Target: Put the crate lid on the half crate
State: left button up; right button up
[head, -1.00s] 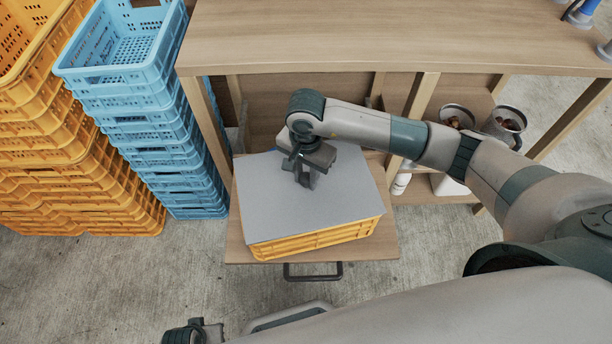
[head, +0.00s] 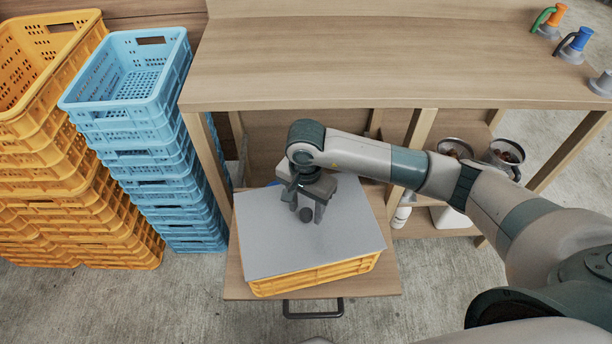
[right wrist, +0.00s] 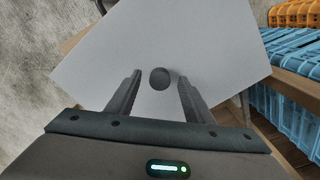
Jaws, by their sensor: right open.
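The crate lid (head: 345,235) is a flat grey panel with a dark round knob (head: 306,215). It lies on the yellow half crate (head: 318,275), turned slightly against it. The crate's front side shows below the lid, and most of the crate is hidden. My right gripper (head: 308,207) is open above the lid. In the right wrist view the knob (right wrist: 160,79) shows between and just beyond the two fingertips (right wrist: 156,82), apart from both. My left gripper is not in view.
The crate stands on a low wooden shelf board (head: 390,280) with a dark handle at its front. A wooden table (head: 350,60) is behind it. Stacks of blue crates (head: 150,150) and yellow crates (head: 60,170) stand at left. Metal pots (head: 503,153) sit on a shelf at right.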

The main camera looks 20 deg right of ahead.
notch_tip(320, 180, up, 16)
jog(key=shift+f, duration=0.15)
dwell(0.3)
dwell(0.5)
